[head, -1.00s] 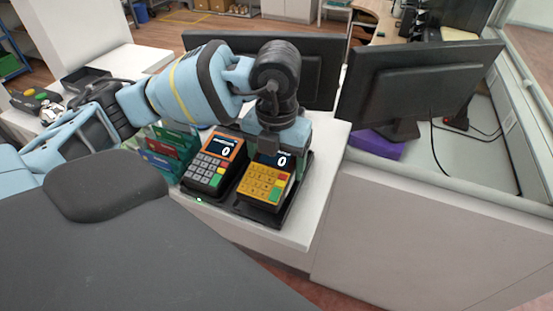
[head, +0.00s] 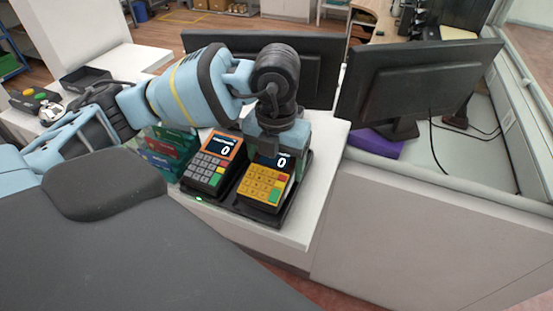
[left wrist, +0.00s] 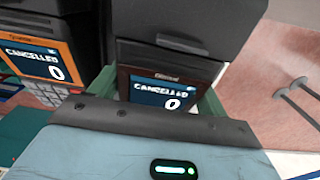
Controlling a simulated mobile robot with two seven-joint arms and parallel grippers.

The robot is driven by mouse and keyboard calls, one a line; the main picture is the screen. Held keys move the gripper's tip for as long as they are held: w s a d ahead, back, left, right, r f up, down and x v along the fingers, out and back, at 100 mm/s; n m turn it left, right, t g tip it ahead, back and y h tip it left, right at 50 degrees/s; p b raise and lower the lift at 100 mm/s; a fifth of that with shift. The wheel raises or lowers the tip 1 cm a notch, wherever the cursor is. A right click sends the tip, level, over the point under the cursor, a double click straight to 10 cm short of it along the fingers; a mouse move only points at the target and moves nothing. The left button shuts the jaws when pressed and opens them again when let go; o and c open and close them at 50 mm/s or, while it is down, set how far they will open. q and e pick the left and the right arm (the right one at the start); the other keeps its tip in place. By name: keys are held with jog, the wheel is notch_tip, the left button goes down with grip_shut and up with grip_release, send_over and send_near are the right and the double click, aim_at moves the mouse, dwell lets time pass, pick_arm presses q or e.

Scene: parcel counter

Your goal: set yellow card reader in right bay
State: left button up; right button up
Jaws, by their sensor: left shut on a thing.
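The yellow card reader (head: 264,186) sits in the right bay of the black two-bay holder (head: 289,213), its screen reading 0. It looks nearly level with the holder, but I cannot tell whether it is fully seated. My left gripper (head: 277,150) comes from above and is shut on the reader's upper end. In the left wrist view the fingers (left wrist: 155,94) stand either side of the reader's screen (left wrist: 160,92), which reads CANCELLED. An orange card reader (head: 214,161) with grey keys stands in the left bay. My right gripper is not in view.
A rack of red and green cards (head: 168,150) stands left of the holder. Two black monitors (head: 415,82) stand behind, with a purple box (head: 376,144) near the right one. The white counter (head: 322,168) is bare to the holder's right.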

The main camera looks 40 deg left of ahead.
pick_arm(q)
jog(key=shift+f, duration=0.35)
jog(key=o, duration=1.3)
jog(key=shift+c, duration=0.2)
jog(key=shift+r, duration=0.1)
notch_tip(320, 180, up, 7)
jog(key=shift+f, duration=0.1)
jog(key=shift+r, duration=0.4)
jog(key=shift+s, duration=0.1)
